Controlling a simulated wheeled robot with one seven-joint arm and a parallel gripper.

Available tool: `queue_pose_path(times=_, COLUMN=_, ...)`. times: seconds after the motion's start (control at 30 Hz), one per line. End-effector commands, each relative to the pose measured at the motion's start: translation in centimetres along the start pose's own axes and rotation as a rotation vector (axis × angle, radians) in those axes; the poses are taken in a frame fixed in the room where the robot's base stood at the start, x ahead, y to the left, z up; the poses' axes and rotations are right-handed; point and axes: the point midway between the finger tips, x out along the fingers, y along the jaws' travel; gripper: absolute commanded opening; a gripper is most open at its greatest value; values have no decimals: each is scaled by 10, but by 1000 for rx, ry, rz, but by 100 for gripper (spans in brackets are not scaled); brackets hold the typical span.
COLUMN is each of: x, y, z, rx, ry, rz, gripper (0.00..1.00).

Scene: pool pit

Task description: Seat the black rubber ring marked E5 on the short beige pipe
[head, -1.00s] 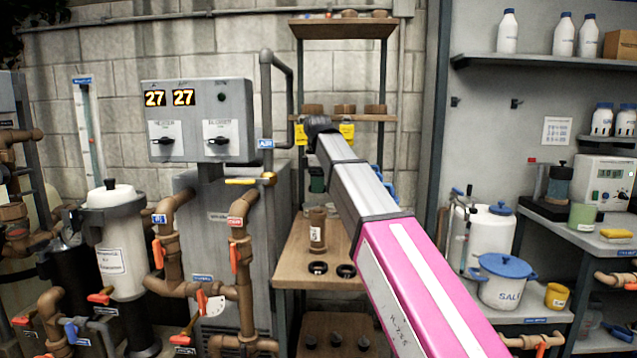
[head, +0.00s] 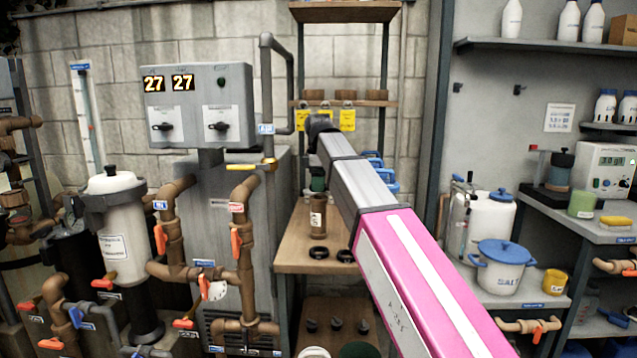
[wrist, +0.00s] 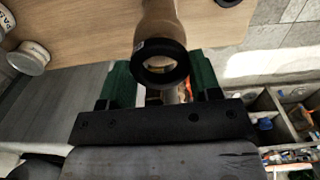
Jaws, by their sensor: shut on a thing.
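The short beige pipe (head: 318,218), brownish with a white label, stands upright on the wooden table in the head view. In the wrist view the pipe (wrist: 158,18) runs away from me toward the tabletop. My gripper (wrist: 163,78) has green fingers closed on a black rubber ring (wrist: 162,47) with a small white mark. I cannot read the mark. The ring lies at the pipe's near end; I cannot tell whether it is around the pipe or just over it. In the head view my gripper (head: 318,181) is right at the pipe's top.
Two black rings (head: 318,253) (head: 346,256) lie on the wooden table (head: 290,263) in front of the pipe. A shelf (head: 375,103) rises behind. Brown plumbing (head: 245,250) stands left of the table.

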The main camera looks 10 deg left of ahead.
Motion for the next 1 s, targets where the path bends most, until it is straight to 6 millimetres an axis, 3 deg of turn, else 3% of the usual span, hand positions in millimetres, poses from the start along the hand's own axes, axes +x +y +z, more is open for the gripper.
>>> queue_pose_path(times=1.0, x=9, y=0, z=0, rx=0, ry=0, rz=0, gripper=36)
